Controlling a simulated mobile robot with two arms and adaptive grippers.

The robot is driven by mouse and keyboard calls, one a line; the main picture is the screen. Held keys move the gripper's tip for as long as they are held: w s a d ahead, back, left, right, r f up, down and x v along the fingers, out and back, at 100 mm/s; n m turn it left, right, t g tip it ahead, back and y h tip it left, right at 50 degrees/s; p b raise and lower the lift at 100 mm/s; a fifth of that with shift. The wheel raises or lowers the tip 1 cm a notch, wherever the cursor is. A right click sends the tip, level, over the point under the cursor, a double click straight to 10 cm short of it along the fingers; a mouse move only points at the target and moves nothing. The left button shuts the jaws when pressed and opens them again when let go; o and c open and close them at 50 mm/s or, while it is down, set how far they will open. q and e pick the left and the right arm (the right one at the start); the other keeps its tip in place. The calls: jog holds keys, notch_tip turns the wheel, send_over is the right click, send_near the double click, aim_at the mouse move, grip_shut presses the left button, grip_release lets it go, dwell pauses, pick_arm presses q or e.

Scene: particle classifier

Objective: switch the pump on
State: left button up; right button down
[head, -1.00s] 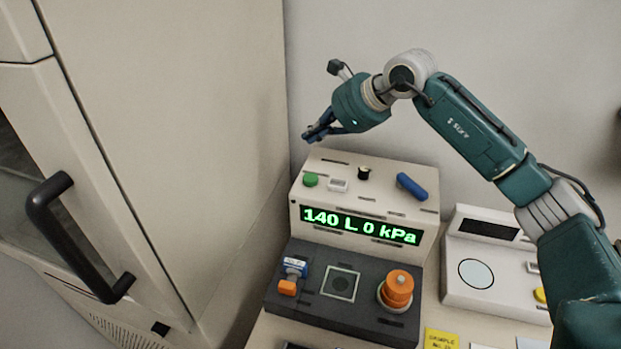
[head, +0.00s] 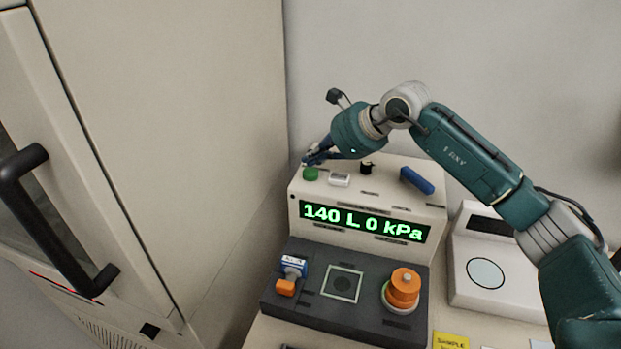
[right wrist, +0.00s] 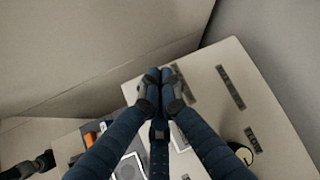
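The beige control box carries a green round button (head: 311,174), a small white switch (head: 340,180), a black knob (head: 367,168) and a blue lever (head: 416,181) on top. Its green display (head: 365,223) reads "140 L 0 kPa". My right gripper (head: 308,160) is low over the box's back left, its fingertips just behind and above the green button; contact cannot be told. In the right wrist view the fingertips of my right gripper (right wrist: 160,76) are together with nothing visible between them. The green button is hidden there.
A dark front panel (head: 318,310) holds a blue-and-orange valve (head: 289,276), a square filter plate (head: 342,284) and an orange knob (head: 403,288). A cabinet with a black handle (head: 50,220) stands left. A white scale-like device (head: 487,275) sits right.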

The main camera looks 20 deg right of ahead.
aim_at(313, 173)
pick_arm(q)
jog(key=shift+w, duration=0.3)
dwell(0.8)
jog(key=shift+f, duration=0.1)
pick_arm(e)
jog(key=shift+f, duration=0.15)
pick_arm(q)
jog(key=shift+f+b, duration=0.35)
jog(key=shift+b, duration=0.05)
pick_arm(e)
jog(key=shift+f, duration=0.35)
pick_arm(q)
jog(key=shift+s+f+b, duration=0.1)
jog(key=shift+f+b, duration=0.55)
jog(key=shift+f, duration=0.05)
pick_arm(e)
jog(key=shift+f, duration=0.9)
jog(key=shift+r, duration=0.1)
pick_arm(q)
jog(key=shift+r+p, duration=0.7)
pick_arm(e)
jog(key=shift+r, duration=1.2)
pick_arm(q)
jog(key=shift+r+p, duration=1.45)
pick_arm(e)
jog(key=shift+r, duration=2.55)
